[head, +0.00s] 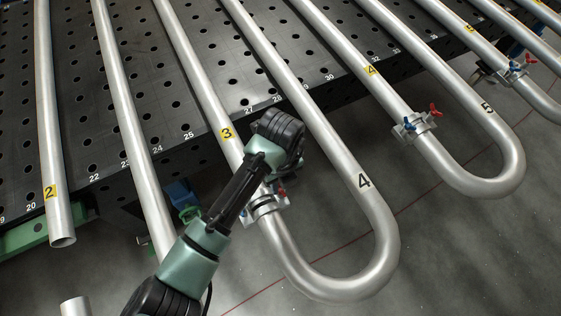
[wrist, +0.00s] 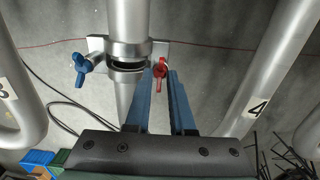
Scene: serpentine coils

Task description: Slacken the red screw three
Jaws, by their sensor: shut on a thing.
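The red screw three (wrist: 161,68) is the red wing screw on the right side of the clamp (wrist: 128,52) around the pipe with the yellow 3 label (head: 227,133). In the wrist view my gripper (wrist: 163,74) has its two blue fingers on either side of the red wing, shut on it. The lower wing shows between the fingers. In the head view my arm covers most of the gripper, and only a bit of red shows beside the clamp (head: 266,206). A blue wing screw (wrist: 82,68) sits on the clamp's left side.
A U-bend pipe marked 4 (head: 364,182) runs close on the right. Another clamp, with red screw (head: 435,110) and blue screw (head: 408,124), sits further right. The perforated black table (head: 150,60) lies behind; grey floor is below.

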